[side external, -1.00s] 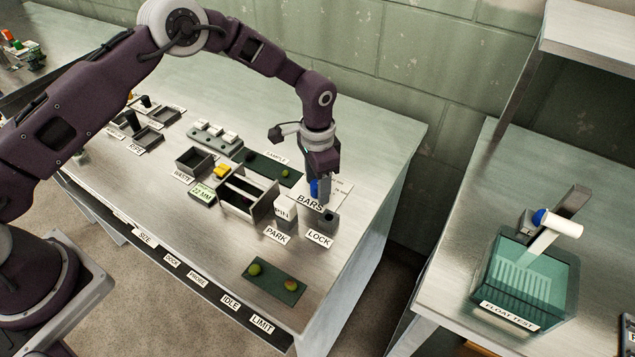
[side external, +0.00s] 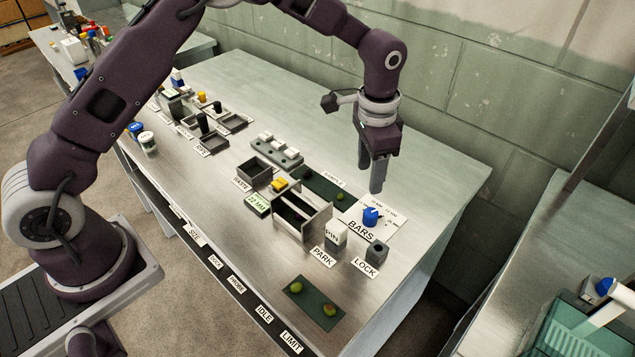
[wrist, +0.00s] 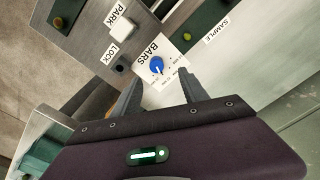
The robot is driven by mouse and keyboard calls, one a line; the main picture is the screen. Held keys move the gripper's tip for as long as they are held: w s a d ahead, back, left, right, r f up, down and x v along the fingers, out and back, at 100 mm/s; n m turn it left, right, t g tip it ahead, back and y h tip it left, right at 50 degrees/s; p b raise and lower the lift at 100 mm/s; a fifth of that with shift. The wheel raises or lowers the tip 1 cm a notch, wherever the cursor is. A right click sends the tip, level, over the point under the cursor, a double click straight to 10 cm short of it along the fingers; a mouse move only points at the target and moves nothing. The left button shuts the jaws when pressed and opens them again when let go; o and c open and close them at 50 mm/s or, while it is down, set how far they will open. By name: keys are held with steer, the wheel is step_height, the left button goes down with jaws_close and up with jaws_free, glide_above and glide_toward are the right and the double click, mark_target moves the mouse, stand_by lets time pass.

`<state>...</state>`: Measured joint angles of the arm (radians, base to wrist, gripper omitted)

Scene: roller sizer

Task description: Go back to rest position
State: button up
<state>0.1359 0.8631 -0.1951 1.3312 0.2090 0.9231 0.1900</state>
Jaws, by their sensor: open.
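My gripper (side external: 377,178) hangs above the metal bench near its back right part, pointing down, open and empty. It also shows in the wrist view (wrist: 160,92), with its two fingers apart. The blue knob (side external: 370,216) on the white BARS card (side external: 385,226) is below my gripper and clear of it. In the wrist view the blue knob (wrist: 156,65) lies just beyond the fingertips, between them in the picture.
The white PARK block (side external: 336,232) and grey LOCK block (side external: 376,251) stand in front of the BARS card. A green mat (side external: 313,303) with two small fruits lies at the front. The roller box (side external: 303,222) is left of the knob. A wall (side external: 470,110) rises behind the bench.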

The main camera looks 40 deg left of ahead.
steer(key=s+a+r+n+t, duration=0.1)
steer(key=s+a+r, duration=0.2)
steer(key=s+r, duration=0.45)
steer(key=s+a+r+n+t, duration=0.15)
steer(key=s+a+r, duration=0.25)
steer(key=r, duration=0.6)
steer(key=s+a+r+n+t, duration=0.1)
steer(key=s+a+n, duration=0.1)
steer(key=s, duration=0.8)
steer(key=s+a+r+n+t, duration=0.1)
steer(key=s+a+n, duration=0.1)
steer(key=s, duration=0.8)
steer(key=shift+s, duration=0.25)
